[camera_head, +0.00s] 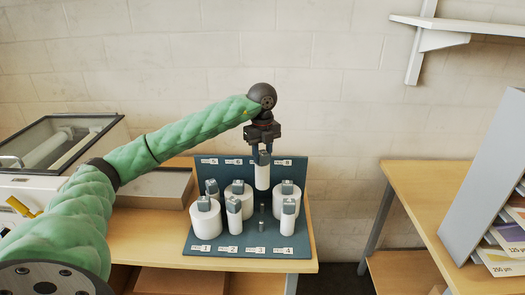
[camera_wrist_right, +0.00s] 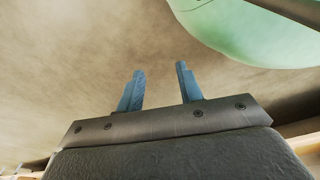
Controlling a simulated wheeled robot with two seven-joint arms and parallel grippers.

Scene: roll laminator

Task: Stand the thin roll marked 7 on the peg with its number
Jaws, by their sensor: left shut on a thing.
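My left gripper (camera_head: 262,154) is shut on the grey top of a thin white roll (camera_head: 262,177). It holds the roll upright, above the blue-grey peg rack (camera_head: 300,168). No number can be read on the roll. A bare metal peg (camera_head: 261,226) stands in the front row, between the labels 2 and 4, below the held roll. The back-row labels 5, 6 and 8 show; the place between 6 and 8 is hidden behind my gripper and the roll. My right gripper (camera_wrist_right: 160,72) has its blue fingers apart with nothing between them.
Thick rolls (camera_head: 205,219) and thin rolls (camera_head: 288,217) stand on other pegs close around the bare one. The rack is on a wooden table (camera_head: 150,246). A laminator (camera_head: 50,150) stands at the left. A second table (camera_head: 425,190) with a sloped grey holder (camera_head: 485,180) is at the right.

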